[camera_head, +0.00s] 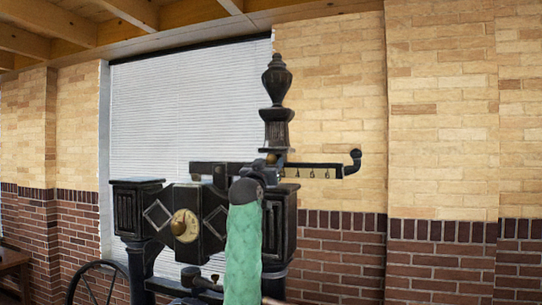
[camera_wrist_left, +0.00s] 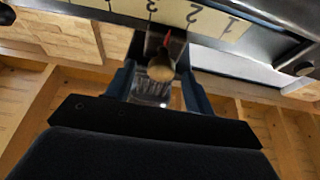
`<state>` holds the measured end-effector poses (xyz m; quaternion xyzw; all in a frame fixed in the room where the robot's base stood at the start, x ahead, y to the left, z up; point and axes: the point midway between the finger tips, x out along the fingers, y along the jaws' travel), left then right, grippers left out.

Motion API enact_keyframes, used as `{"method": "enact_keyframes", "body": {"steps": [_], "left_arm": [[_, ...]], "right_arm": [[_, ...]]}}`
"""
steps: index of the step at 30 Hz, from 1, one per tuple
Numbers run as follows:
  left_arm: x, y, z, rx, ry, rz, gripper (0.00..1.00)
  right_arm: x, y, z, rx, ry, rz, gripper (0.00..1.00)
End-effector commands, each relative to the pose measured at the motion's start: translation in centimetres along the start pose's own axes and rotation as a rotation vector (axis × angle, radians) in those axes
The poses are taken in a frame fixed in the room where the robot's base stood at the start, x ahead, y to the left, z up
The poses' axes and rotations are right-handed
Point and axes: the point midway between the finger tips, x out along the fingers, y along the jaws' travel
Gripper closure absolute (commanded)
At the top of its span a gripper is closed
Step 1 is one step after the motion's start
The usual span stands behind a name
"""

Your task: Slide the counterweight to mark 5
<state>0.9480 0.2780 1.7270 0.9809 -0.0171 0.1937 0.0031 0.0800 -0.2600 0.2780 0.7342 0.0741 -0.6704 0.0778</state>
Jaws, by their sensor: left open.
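The counterweight (camera_wrist_left: 160,68) has a brass knob and a red pointer (camera_wrist_left: 167,37) in the left wrist view. The pointer stands between marks 2 and 3 on the pale scale (camera_wrist_left: 212,18). In the head view, the beam (camera_head: 325,170) shows marks 4, 5 and 6 right of the brass knob (camera_head: 271,158). My left gripper (camera_wrist_left: 160,92) is open, its two blue fingers on either side of the knob with gaps visible. In the head view a dark rounded end (camera_head: 246,190) hides part of the beam; the fingers cannot be made out there.
A tall finial (camera_head: 277,95) rises behind the beam. The beam ends at right in an upturned knob (camera_head: 355,155). Right of that is open room before a brick wall.

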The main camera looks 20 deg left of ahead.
Motion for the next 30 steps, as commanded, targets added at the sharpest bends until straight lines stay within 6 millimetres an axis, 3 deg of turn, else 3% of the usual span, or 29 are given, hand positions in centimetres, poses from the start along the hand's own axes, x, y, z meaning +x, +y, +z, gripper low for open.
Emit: {"method": "enact_keyframes", "body": {"steps": [6,17,26,30], "left_arm": [[1.8,0.0,-0.1,0.0,0.0,0.0,0.47],[2.2,0.0,0.1,0.0,0.0,0.0,0.47],[2.1,0.0,0.0,0.0,0.001,0.0,1.0],[2.1,0.3,0.1,0.0,0.001,0.0,1.0]], "right_arm": [[-1.4,0.0,0.0,0.0,-0.001,0.0,0.64],[-1.4,-0.1,-0.1,0.001,-0.001,-0.001,0.64],[-1.4,-0.2,-0.1,0.001,-0.001,-0.002,0.64],[-1.3,-0.1,-0.1,0.001,0.0,-0.001,0.64]]}}
